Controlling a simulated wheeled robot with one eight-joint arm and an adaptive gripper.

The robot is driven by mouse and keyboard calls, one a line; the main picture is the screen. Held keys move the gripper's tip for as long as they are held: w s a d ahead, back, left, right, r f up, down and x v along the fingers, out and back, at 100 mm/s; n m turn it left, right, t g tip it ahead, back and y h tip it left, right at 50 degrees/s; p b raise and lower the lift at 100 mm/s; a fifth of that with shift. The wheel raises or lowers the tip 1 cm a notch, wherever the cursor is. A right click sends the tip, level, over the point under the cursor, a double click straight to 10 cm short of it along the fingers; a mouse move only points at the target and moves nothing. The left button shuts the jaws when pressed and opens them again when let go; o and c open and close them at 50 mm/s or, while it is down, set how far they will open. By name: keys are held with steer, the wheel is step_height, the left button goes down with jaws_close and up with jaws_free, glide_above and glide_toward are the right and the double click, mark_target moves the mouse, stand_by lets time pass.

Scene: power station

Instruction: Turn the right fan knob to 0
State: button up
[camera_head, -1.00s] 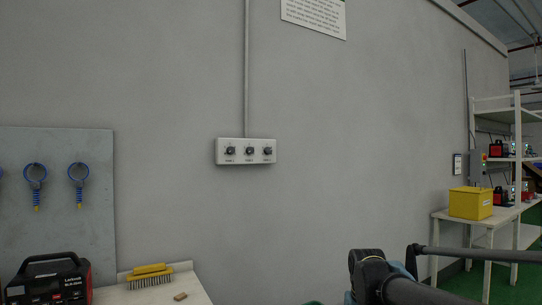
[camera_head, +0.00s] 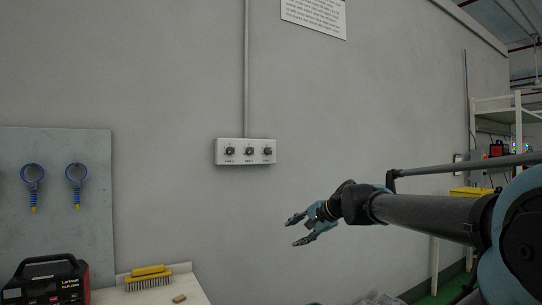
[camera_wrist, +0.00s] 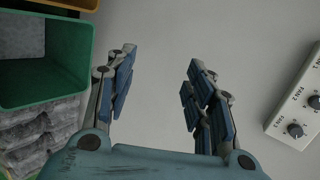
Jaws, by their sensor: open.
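A white switch box (camera_head: 245,160) is fixed on the grey wall with three dark knobs in a row. The right fan knob (camera_head: 267,151) is the rightmost one; its setting is too small to read. My gripper (camera_head: 293,232) is open and empty, below and to the right of the box, its fingers pointing left. It touches nothing. In the wrist view the open fingers (camera_wrist: 160,65) have bare wall between them. There the box (camera_wrist: 280,124) shows tilted at the right edge, partly cut off, with two knobs visible.
A grey conduit (camera_head: 246,70) runs up from the box. A table at the lower left holds a yellow brush (camera_head: 149,276) and a black-and-red device (camera_head: 48,283). A green bin (camera_wrist: 45,70) is at the left in the wrist view. The wall around the box is clear.

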steer(key=w+a+r+m+t+y, duration=0.1)
steer(key=w+a+r+m+t, duration=0.1)
steer(key=w+r+m, duration=0.5)
steer(key=w+a+r+m+t+y, duration=0.15)
steer(key=w+r, duration=0.25)
steer(key=r, duration=0.6)
steer(key=m+t+h, duration=0.1)
steer(key=m+t, duration=0.3)
steer(key=m, duration=0.6)
glide_toward(269, 151)
steer(key=shift+n, duration=0.25)
steer(key=x, duration=0.8)
steer(key=shift+w, duration=0.15)
steer(key=c, duration=1.1)
